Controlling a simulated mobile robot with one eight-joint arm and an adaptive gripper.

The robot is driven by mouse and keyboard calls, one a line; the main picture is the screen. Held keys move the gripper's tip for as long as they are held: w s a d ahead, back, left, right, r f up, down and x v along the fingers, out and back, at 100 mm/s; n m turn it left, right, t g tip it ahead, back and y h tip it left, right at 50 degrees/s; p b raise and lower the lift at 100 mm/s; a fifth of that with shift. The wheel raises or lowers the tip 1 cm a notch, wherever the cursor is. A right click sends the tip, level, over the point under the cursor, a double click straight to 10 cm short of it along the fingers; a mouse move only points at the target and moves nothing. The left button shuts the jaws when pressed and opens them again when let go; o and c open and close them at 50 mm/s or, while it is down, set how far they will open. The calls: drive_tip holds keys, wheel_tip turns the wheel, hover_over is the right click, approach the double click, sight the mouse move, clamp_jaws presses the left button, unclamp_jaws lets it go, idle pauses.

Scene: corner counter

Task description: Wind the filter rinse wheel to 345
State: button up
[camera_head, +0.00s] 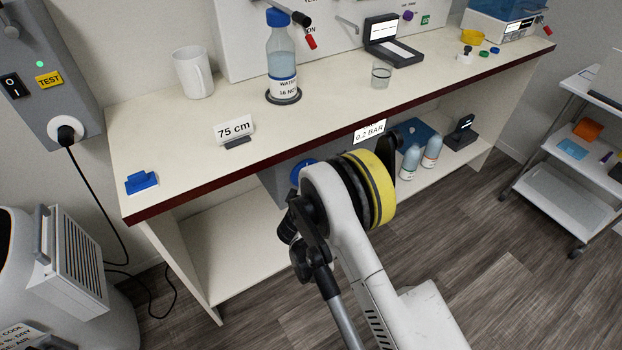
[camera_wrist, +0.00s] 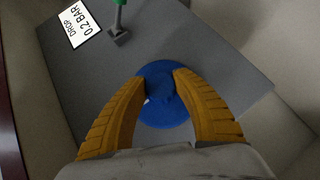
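The blue round wheel (camera_wrist: 162,113) sits on a grey panel (camera_wrist: 205,50), with a raised darker blue part at its middle and a small white mark on its left. Part of the wheel (camera_head: 304,172) also shows below the counter in the head view, behind my arm. My gripper (camera_wrist: 161,78) has two yellow ribbed fingers reaching over the wheel. Their tips are drawn in close and appear to hold the raised middle part from both sides. The contact itself is partly hidden. The fingers are hidden by my arm in the head view. I see no readable angle scale.
A "DROP 0.2 BAR" sign (camera_wrist: 80,24) and a green-topped lever (camera_wrist: 119,22) are beside the wheel. Above, the counter (camera_head: 185,140) holds a "75 cm" sign (camera_head: 234,129), bottle (camera_head: 282,65) and mug (camera_head: 193,73). Small bottles (camera_head: 409,162) stand on the shelf to the right.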

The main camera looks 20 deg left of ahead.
drive_tip(key=shift+c, duration=0.7)
